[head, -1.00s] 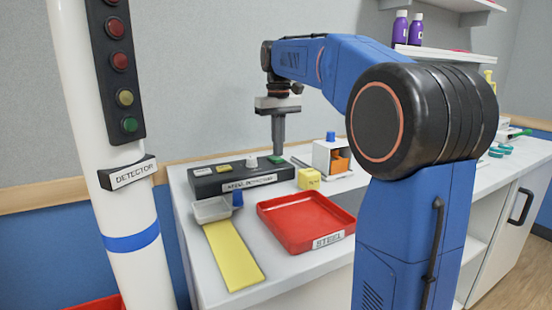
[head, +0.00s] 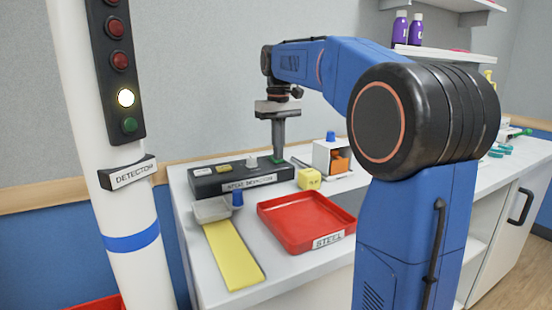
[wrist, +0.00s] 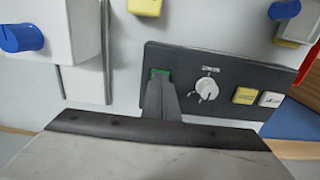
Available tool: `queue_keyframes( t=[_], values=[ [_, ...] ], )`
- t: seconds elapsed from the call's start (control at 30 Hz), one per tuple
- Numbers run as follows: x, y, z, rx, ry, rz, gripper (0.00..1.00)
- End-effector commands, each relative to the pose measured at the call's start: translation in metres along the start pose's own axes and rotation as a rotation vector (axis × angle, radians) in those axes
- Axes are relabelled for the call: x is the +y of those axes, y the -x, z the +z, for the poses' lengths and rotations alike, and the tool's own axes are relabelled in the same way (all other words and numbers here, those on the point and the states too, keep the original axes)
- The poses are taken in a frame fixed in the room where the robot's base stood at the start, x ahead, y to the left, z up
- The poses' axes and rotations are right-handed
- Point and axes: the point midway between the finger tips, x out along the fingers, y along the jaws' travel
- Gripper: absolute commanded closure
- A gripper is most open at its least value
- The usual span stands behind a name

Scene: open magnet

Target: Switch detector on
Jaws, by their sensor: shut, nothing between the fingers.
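The black detector box (head: 243,180) stands on the white counter, its label blurred. It also shows in the wrist view (wrist: 222,85), with a white knob (wrist: 206,89), a yellow button (wrist: 246,95), a white button (wrist: 271,99) and a green button (wrist: 160,72). My gripper (head: 278,157) is shut and empty, pointing down. Its fingertips are at the green button and cover most of it in the wrist view (wrist: 159,79). Whether the button is pressed in cannot be seen.
A yellow cube (head: 309,179) and a white holder with a blue knob (head: 331,155) stand to the right.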

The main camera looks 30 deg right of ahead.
Motion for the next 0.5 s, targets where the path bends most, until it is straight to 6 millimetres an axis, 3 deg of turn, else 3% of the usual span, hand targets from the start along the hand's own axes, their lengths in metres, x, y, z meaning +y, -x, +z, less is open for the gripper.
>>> queue_keyframes(
  t=[0.5],
  values=[
    [0.000, 0.030, -0.001, 0.000, 0.000, 0.000, 1.00]
  ],
)
